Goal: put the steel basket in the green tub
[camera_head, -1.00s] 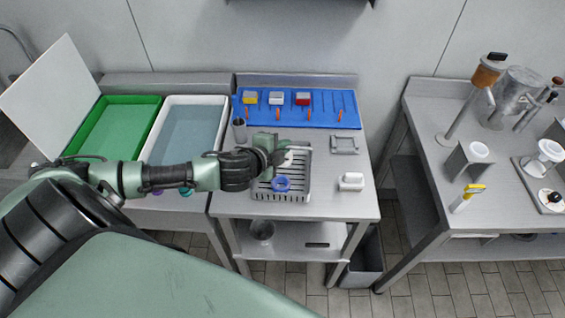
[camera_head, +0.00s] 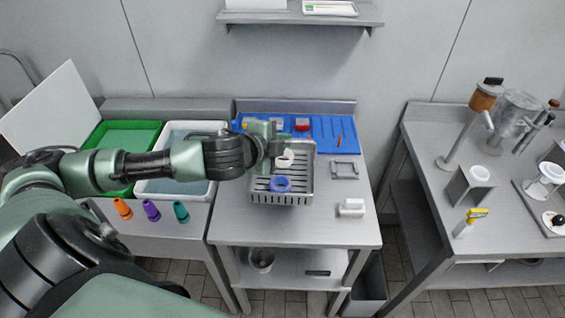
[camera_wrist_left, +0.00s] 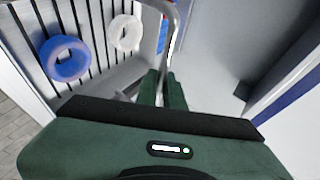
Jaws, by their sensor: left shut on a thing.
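The steel basket (camera_head: 300,198), slotted and open-topped, is held above the middle table. It carries a blue ring (camera_head: 281,184) and a white ring (camera_head: 285,158). My left gripper (camera_head: 277,152) is shut on its rim or handle at the back. In the left wrist view the fingers (camera_wrist_left: 166,92) close on a bent metal bar (camera_wrist_left: 168,45), beside the slotted floor with the blue ring (camera_wrist_left: 65,58) and white ring (camera_wrist_left: 125,32). The green tub (camera_head: 130,124) stands at the left, partly hidden by my left arm. My right gripper is out of view.
A white tub of bluish water (camera_head: 200,126) stands between the green tub and the table. A white board (camera_head: 50,105) leans at the left. Orange (camera_head: 122,208), purple (camera_head: 151,210) and teal (camera_head: 181,212) cones line the front. A blue rack (camera_head: 335,130) lies behind the basket.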

